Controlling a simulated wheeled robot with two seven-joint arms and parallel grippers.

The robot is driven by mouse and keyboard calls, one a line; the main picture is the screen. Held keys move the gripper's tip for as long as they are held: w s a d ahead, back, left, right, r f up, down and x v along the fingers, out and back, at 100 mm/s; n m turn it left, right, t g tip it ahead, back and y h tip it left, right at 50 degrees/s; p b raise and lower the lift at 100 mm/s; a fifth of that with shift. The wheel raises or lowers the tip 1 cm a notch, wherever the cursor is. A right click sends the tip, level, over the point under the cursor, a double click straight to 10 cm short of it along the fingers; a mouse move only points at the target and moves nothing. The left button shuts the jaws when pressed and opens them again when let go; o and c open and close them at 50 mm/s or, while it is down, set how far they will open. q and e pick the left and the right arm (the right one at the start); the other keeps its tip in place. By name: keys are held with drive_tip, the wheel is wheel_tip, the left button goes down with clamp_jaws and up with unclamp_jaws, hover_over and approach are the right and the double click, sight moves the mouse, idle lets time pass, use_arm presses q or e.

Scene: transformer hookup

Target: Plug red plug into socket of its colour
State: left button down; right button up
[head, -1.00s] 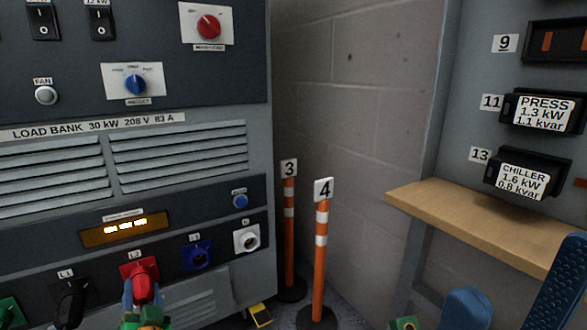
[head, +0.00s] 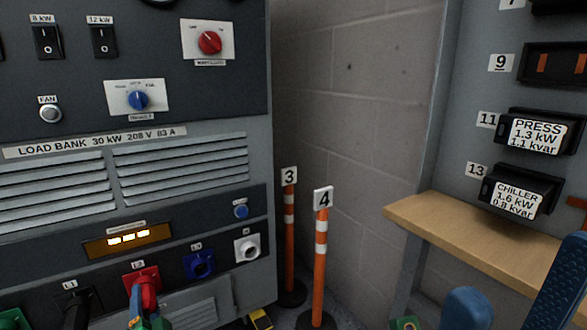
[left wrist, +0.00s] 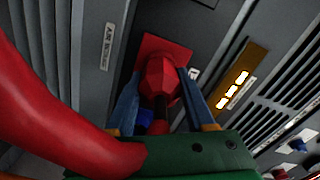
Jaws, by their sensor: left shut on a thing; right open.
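My left gripper (head: 142,318) is shut on the red plug (head: 148,291), low at the left in the head view. The plug is at the front of the red socket plate (head: 138,275) marked L2. In the left wrist view, both blue fingers flank the red plug (left wrist: 160,82), which covers the middle of the red plate (left wrist: 172,47). How deep the plug sits is hidden. A thick red cable (left wrist: 50,115) crosses the left of that view. My right gripper (head: 512,300) is open and empty at the lower right of the head view.
A blue socket (head: 199,264) and a white socket (head: 248,249) are right of the red one. A black plug or cable (head: 77,310) is at L1. Orange posts (head: 289,240) (head: 320,260) stand beside the load bank. A wooden shelf (head: 480,235) is at right.

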sight(146, 314)
use_arm(q)
drive_tip(key=shift+c, duration=0.9)
unclamp_jaws()
drive_tip(key=shift+s, duration=0.1)
drive_tip(key=p+v, duration=0.1)
drive_tip(key=v, duration=0.2)
drive_tip(key=shift+s+d, duration=0.15)
drive_tip(key=shift+s, duration=0.15)
drive_tip(key=shift+s+d, duration=0.35)
drive_tip(key=shift+s, duration=0.2)
